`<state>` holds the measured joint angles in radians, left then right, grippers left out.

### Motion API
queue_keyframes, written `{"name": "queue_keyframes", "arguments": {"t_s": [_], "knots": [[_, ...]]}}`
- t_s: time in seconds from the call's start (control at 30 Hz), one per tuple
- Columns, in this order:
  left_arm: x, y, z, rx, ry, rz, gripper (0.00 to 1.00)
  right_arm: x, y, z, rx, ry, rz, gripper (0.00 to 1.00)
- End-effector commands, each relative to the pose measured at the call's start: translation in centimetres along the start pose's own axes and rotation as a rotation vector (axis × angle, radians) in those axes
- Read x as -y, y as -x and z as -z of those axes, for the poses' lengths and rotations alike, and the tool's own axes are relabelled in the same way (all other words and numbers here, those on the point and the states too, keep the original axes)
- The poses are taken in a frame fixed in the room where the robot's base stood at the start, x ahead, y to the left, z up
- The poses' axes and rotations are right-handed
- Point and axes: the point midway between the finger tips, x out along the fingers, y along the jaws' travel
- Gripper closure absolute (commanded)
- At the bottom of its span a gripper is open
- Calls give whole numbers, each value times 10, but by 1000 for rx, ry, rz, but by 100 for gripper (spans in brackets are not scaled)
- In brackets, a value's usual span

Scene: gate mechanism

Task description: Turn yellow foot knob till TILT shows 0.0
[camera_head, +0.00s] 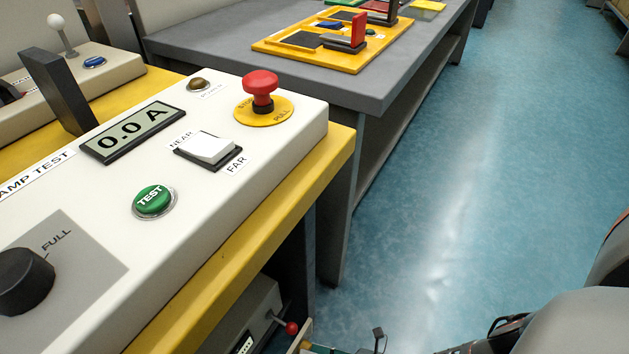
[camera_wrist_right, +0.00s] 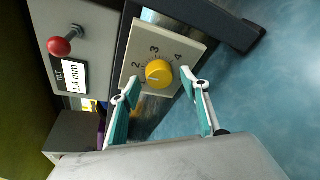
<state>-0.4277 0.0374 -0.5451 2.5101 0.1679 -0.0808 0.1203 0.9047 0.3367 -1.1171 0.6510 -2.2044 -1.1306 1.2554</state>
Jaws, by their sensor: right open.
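The yellow foot knob (camera_wrist_right: 159,73) sits on a pale dial plate (camera_wrist_right: 185,45) marked 2, 3 and 4 in the right wrist view. A light pointer line shows on its lower left face. My right gripper (camera_wrist_right: 160,82) is open, with one teal-padded finger on each side of the knob. I cannot tell whether either pad touches it. The TILT display (camera_wrist_right: 73,77) appears to read 1.4 mm; any sign is unclear. The display's grey box (camera_head: 240,322) shows at the bottom of the head view, where the knob is hidden. My left gripper is in neither view.
A red-tipped lever (camera_wrist_right: 60,46) stands out from the box beside the dial. A dark foot bar (camera_wrist_right: 225,25) lies beyond the plate. In the head view, a white control panel (camera_head: 200,220) on a yellow bench overhangs the box. Blue floor (camera_head: 480,170) is open at right.

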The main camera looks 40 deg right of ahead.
Motion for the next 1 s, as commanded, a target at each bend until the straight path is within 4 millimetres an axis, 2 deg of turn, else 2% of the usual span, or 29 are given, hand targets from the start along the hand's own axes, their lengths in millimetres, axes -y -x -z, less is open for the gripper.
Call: {"name": "queue_keyframes", "arguments": {"t_s": [0.23, 0.27, 0.4, 0.77, 1.0], "knots": [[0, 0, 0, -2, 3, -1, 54, 0, -2, 0, 1, 0, 0, 54], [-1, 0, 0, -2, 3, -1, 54, 0, -2, 0, 1, 0, 0, 57], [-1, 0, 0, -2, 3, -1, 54, 0, -2, 0, 1, 0, 0, 93], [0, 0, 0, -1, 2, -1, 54, 0, -1, 0, 3, 32, 11, 93], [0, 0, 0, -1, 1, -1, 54, -1, -1, 0, 11, 158, 49, 93]]}}
